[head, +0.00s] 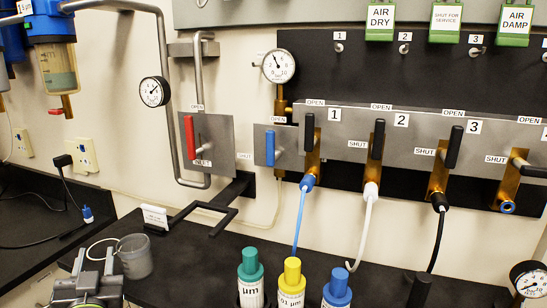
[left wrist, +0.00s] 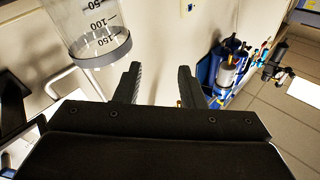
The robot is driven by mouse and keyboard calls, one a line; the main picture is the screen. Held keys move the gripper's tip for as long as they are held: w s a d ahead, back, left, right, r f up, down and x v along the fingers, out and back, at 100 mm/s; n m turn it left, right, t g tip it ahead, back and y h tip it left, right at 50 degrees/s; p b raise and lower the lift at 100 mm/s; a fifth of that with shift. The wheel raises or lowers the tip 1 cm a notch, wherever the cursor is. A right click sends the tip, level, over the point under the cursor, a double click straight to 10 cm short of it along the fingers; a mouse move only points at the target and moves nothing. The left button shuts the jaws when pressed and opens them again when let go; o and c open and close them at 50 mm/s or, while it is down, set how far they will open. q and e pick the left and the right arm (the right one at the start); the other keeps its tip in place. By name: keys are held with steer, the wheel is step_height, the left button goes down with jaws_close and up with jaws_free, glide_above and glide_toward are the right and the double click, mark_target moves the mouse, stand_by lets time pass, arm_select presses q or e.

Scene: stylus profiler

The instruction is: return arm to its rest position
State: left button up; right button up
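My left gripper (head: 94,257) is at the bottom left of the head view, low over the dark bench and just left of a grey translucent cup (head: 135,257). In the left wrist view its two dark fingers (left wrist: 159,70) stand apart, with a clear gap and nothing between them. A clear graduated cylinder (left wrist: 97,35) with a grey base rim is beyond the fingers to the upper left there. My right gripper is in neither view.
Green (head: 250,278), yellow (head: 291,284) and blue (head: 337,290) capped bottles stand at the front of the bench. A valve panel (head: 430,157) with handles, hoses and gauges is on the wall. A dark bracket (head: 232,212) juts out behind the cup. Wrist view: blue equipment (left wrist: 228,75) stands right.

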arm_select(q)
steer(key=s+f+g+h, duration=0.1)
steer(key=s+f+g, duration=0.35)
steer(key=f, duration=0.35)
steer(key=s+f+g+h, duration=0.1)
steer(key=s+f+g, duration=0.2)
steer(key=s+f, duration=0.45)
steer(key=s+d+f+m+g+h, duration=0.15)
steer(key=s+f+g, duration=0.25)
steer(key=s+f, duration=0.4)
steer(key=s+d+f+g+h, duration=0.2)
steer(key=s+d+f+g, duration=0.15)
steer(key=s+f, duration=0.45)
step_height(320, 180, down, 23)
steer(key=s+a+g, duration=0.2)
steer(key=s+d+f, duration=0.1)
steer(key=s+f, duration=1.4)
steer(key=shift+d+f+g+h, duration=0.15)
steer(key=shift+d+g+h, duration=0.15)
steer(key=shift+g+h, duration=0.15)
